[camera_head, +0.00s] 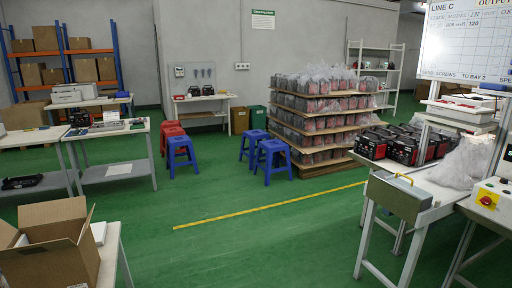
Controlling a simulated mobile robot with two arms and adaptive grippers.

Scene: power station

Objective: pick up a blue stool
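Several stools stand on the green floor in the head view. One blue stool (182,155) is left of the middle, in front of red stools (170,132). A second blue stool (253,141) stands near the middle. A third blue stool (273,158) stands just in front of it and partly overlaps it in the picture, close to the stacked pallet goods. All the blue stools look upright. Neither of my grippers is in view.
Stacked shelves of bagged goods (318,112) stand right of the stools. Tables (118,170) stand left, and a workbench (418,212) stands right. An open cardboard box (52,250) is at the lower left. Green floor around the yellow line (265,205) is clear.

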